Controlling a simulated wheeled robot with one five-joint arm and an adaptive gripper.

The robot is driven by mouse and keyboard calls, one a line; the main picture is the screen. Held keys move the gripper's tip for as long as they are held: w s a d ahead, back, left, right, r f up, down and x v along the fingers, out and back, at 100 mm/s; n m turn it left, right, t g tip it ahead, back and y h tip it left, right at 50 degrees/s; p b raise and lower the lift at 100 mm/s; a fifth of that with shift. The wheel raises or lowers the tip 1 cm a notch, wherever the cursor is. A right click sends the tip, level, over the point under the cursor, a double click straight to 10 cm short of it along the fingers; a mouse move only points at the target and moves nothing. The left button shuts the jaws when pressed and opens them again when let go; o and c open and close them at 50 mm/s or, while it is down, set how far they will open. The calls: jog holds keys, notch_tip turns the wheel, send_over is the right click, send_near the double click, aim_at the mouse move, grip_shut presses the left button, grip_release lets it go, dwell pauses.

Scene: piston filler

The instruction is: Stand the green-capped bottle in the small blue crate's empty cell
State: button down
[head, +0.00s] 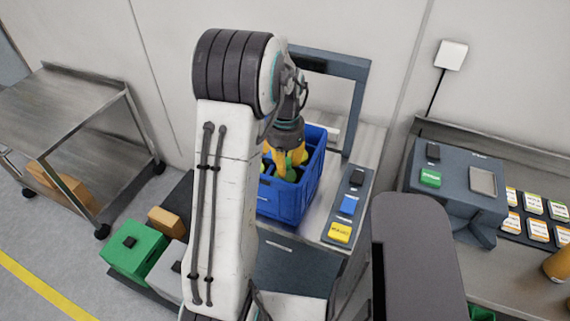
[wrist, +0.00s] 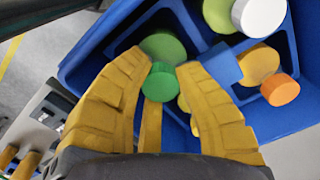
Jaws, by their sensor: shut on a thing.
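The green-capped bottle (wrist: 158,83) is between the two yellow fingers of my gripper (wrist: 161,68), which is shut on it. Its green cap and wider green shoulder show in the wrist view, and it looks roughly upright. The small blue crate (head: 287,200) stands on the metal bench, and my gripper (head: 284,165) reaches down into it. The bottle is within the crate's walls; its base is hidden, so I cannot tell whether it touches the floor. A white-capped bottle (wrist: 258,14) and an orange-capped bottle (wrist: 280,90) stand in nearby cells.
A panel with black, blue and yellow blocks (head: 349,206) lies right of the crate. A grey machine frame (head: 358,105) rises behind it. A steel cart (head: 75,115) stands at left, with a green box (head: 135,249) on the lower left.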

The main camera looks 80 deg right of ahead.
jog(key=shift+f, duration=0.5)
jog(key=c, duration=1.1)
grip_release()
jog(key=shift+o, duration=0.2)
